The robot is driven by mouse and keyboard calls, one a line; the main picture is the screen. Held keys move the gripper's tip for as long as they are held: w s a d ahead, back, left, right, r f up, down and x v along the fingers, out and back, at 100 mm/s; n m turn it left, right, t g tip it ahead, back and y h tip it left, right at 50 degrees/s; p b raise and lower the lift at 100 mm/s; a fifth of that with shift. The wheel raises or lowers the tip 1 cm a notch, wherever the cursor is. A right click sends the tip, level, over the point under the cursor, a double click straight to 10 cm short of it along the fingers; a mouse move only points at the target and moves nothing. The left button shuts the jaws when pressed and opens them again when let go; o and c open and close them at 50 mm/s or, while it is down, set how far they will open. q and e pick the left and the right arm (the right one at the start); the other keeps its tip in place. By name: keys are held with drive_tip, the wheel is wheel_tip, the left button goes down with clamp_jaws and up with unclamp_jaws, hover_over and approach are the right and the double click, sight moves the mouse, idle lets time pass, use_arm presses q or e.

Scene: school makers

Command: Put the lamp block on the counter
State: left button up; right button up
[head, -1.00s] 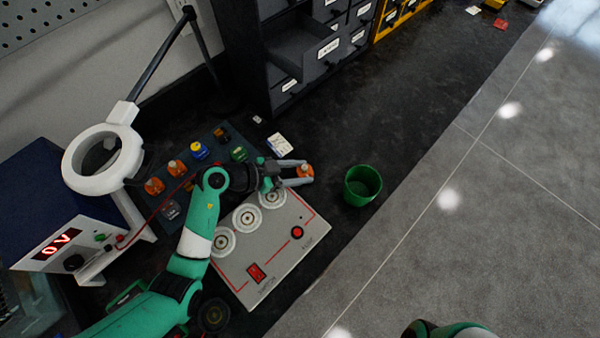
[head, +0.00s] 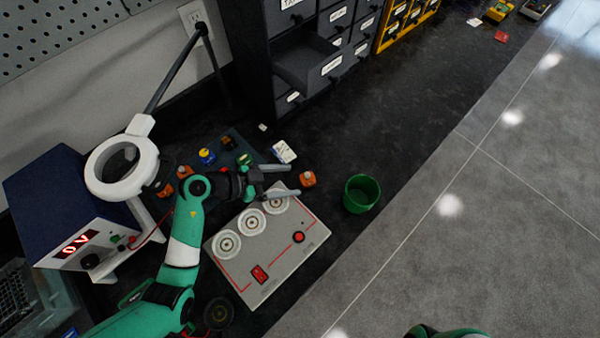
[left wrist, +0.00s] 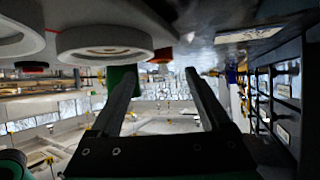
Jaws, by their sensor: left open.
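The lamp block (head: 308,179), a small orange block with a pale top, stands on the dark counter (head: 420,110) between the grey panel and a green cup. In the left wrist view, a small orange-red shape (left wrist: 160,56) beyond the fingertips appears to be it. My left gripper (head: 294,180) is open and empty, just left of the block, with its fingertips apart from it. My right gripper is out of view.
A green cup (head: 362,194) stands right of the block. A grey panel (head: 275,250) with white dials lies below the gripper. Several coloured blocks, including a blue one (head: 207,157), sit on a dark board behind. A drawer cabinet (head: 300,60) stands at the back.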

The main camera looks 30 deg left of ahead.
use_arm(q)
drive_tip(key=p+v, duration=0.2)
drive_tip(key=v, duration=0.3)
drive_tip(key=shift+s+a+r, duration=0.2)
drive_tip(key=shift+a+r, duration=0.05)
drive_tip(key=shift+r, duration=0.05)
drive_tip(key=shift+s+a, duration=0.25)
drive_tip(key=shift+s, duration=0.05)
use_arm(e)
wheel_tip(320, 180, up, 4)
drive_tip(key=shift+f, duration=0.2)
